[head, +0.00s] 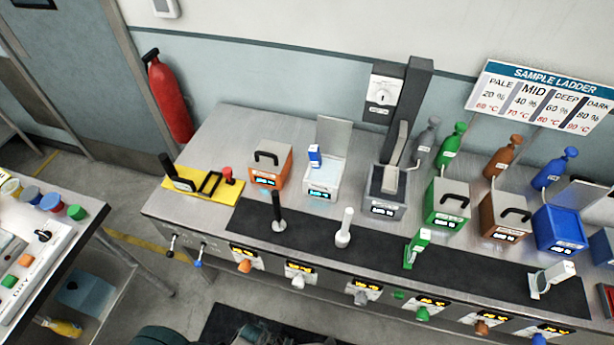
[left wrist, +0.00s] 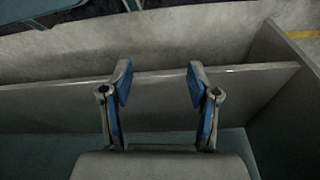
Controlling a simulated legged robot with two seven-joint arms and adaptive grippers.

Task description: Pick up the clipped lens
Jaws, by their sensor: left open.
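I cannot tell for certain which thing is the clipped lens. Small upright pieces stand on the black mat (head: 385,260) along the bench front in the head view: a black one (head: 278,212), a white one (head: 344,228), a green clip-like one (head: 416,249) and a tilted white one (head: 552,278). A small blue and white piece (head: 315,156) stands at the open white box (head: 321,182). My left gripper (left wrist: 159,70) shows in the left wrist view only, open and empty between its blue pads, over a grey ledge. My right gripper is in neither view.
A steel bench (head: 235,135) carries orange, grey, green, brown and blue boxes, several bottles and a yellow tray (head: 205,188). Knobs line its front. A side table (head: 70,240) with coloured lids stands at left. Grey floor (head: 170,310) lies between them.

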